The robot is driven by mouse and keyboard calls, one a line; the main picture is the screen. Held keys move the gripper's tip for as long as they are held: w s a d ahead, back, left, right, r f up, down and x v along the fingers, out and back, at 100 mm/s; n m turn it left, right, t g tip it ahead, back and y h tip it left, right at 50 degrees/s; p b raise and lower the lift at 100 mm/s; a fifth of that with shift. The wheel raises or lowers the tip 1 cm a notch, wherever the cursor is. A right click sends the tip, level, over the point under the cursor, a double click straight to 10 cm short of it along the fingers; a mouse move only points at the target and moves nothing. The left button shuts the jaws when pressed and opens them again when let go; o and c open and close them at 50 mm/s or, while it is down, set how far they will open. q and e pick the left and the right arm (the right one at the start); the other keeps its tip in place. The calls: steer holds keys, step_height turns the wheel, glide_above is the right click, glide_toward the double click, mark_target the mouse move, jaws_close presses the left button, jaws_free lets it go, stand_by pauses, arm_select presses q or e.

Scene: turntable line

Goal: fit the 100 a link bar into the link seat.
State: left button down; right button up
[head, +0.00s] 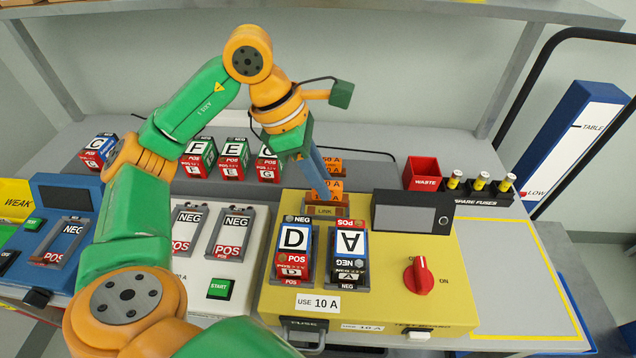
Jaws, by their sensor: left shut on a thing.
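My left gripper (324,190) reaches down from above, its blue fingers pointing at the link seat. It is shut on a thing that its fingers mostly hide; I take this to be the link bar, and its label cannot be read. The link seat (325,211), a brown block marked LINK, stands at the back of the yellow tester box (380,275). The fingertips are at or just above the seat; I cannot tell whether the bar sits in it. Orange tags (332,160) ending in "A" show behind the fingers. My right gripper is not in view.
Cells D (293,250) and A (349,258) stand in front of the seat. A display (412,211) and a red knob (421,275) lie to the right. A red waste bin (422,172) and spare fuses (480,185) stand behind. The yellow-outlined area (515,270) is clear.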

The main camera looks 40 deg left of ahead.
arm_select(q)
steer(key=f, duration=0.1)
steer(key=w+a+f, duration=0.1)
steer(key=w+f, duration=0.1)
steer(key=shift+w+a+f, duration=0.2)
steer(key=shift+a+f, duration=0.2)
step_height(320, 180, down, 3)
steer(key=shift+r+p, duration=0.1)
steer(key=shift+p, duration=0.4)
steer(key=shift+w+f, duration=0.1)
steer(key=shift+f, duration=0.3)
steer(key=c, duration=0.7)
jaws_free()
steer(key=shift+c, duration=0.2)
